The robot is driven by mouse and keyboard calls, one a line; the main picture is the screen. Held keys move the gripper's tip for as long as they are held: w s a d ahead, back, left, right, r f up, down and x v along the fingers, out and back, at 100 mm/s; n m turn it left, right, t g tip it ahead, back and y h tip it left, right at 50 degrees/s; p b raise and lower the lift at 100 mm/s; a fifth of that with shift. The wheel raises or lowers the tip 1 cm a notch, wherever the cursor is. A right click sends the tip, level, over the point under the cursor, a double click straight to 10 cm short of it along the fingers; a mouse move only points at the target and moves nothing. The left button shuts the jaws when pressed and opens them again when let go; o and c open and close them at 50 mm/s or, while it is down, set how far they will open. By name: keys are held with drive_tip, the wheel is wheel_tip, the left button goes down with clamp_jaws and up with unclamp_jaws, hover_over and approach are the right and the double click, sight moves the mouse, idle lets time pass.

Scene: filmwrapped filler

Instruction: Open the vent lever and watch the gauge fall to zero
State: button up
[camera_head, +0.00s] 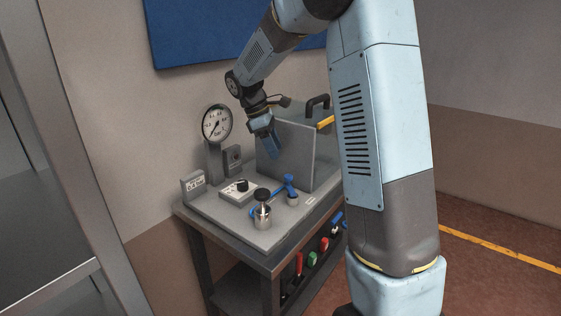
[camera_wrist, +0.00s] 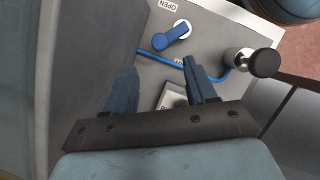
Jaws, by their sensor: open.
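The vent lever (camera_head: 289,181) is blue and stands on the grey bench plate. In the wrist view the lever (camera_wrist: 172,36) lies with its handle toward the lower left; an upside-down OPEN label (camera_wrist: 160,5) is above it and a partly hidden label is below. The round gauge (camera_head: 216,122) stands at the back left of the plate; its needle is too small to read surely. My gripper (camera_head: 273,147) is open and empty, pointing down in front of the grey panel, above and behind the lever. In the wrist view its fingers (camera_wrist: 160,68) are apart, short of the lever and not touching it.
A metal cylinder with a black knob (camera_head: 262,198) stands left of the lever, joined by a blue hose (camera_wrist: 153,54). A black rotary knob on a white plate (camera_head: 239,188) sits behind it. The upright grey panel (camera_head: 290,150) is close to my gripper. Coloured-handled tools hang below the bench front.

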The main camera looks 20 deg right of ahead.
drive_tip(key=shift+v, duration=2)
drive_tip(key=shift+s, duration=0.1)
